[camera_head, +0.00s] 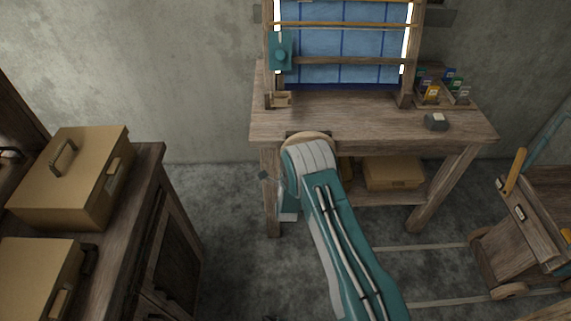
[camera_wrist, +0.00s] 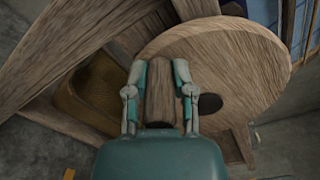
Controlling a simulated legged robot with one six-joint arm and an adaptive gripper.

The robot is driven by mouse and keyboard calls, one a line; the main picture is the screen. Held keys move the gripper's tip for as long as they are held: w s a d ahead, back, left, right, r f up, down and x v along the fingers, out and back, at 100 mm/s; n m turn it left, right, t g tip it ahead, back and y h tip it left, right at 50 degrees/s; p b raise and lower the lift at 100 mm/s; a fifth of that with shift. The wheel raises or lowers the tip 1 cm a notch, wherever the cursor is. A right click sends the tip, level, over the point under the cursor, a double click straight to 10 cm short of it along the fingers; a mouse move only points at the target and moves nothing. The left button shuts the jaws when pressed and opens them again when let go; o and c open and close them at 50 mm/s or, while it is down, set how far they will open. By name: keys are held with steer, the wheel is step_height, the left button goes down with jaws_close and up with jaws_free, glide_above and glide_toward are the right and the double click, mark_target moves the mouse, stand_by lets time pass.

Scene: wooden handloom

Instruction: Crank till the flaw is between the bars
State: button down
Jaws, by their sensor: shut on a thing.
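The wooden handloom stands on a table at the back in the head view, with blue cloth (camera_head: 345,45) stretched in its frame. A pale upper bar (camera_head: 345,25) and a darker lower bar (camera_head: 350,61) cross the cloth. I cannot make out a flaw on it. The round wooden crank disc (camera_head: 308,136) shows behind my arm at the table's front edge. In the wrist view the disc (camera_wrist: 235,60) is large, and my gripper (camera_wrist: 159,70) is shut on its wooden handle (camera_wrist: 161,95), one finger on each side. My arm hides the gripper in the head view.
A teal box (camera_head: 280,51) sits on the loom's left post. Small coloured spools (camera_head: 432,92) and a grey block (camera_head: 436,122) are on the table (camera_head: 350,110). A cabinet with tan cases (camera_head: 70,180) stands left, a wooden cart (camera_head: 525,230) right. Floor between is mostly clear.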

steer(key=shift+c, duration=2.4)
jaws_free()
steer(key=shift+w+d+r, duration=0.1)
steer(key=shift+w+r, duration=0.1)
steer(key=shift+r, duration=0.15)
steer(key=shift+f, duration=0.15)
steer(key=shift+s, duration=0.1)
steer(key=shift+s+f, duration=0.1)
steer(key=shift+s, duration=0.15)
steer(key=s, duration=1.1)
steer(key=shift+s, duration=0.15)
